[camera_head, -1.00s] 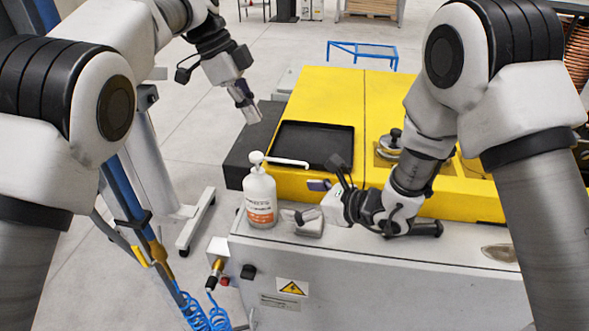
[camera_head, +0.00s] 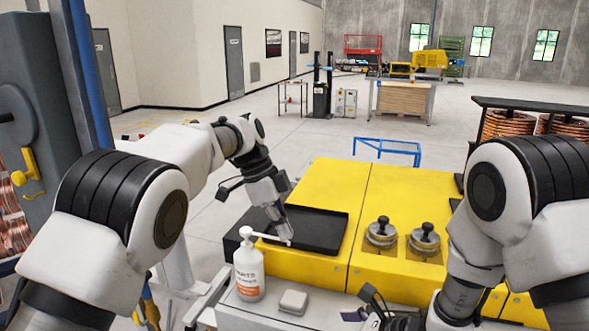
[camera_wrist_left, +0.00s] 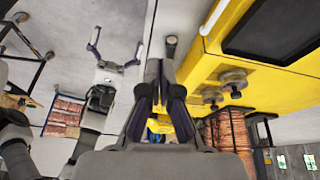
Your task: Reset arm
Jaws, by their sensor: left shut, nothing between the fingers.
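My left gripper (camera_head: 284,232) hangs at the end of the raised left arm, in front of the near left part of the black tray in the head view. Its fingers are shut and empty; the left wrist view shows them together (camera_wrist_left: 161,85). My right gripper (camera_head: 368,300) is low at the bottom edge of the head view, partly cut off, and its jaws cannot be made out. It is to the right of a small grey block (camera_head: 293,301).
A white pump bottle (camera_head: 249,272) stands on the grey cabinet, its nozzle close to my left gripper in the picture. The yellow machine (camera_head: 384,190) carries the black tray (camera_head: 318,230) and two round knobbed weights (camera_head: 381,232). Open floor (camera_head: 250,120) lies beyond.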

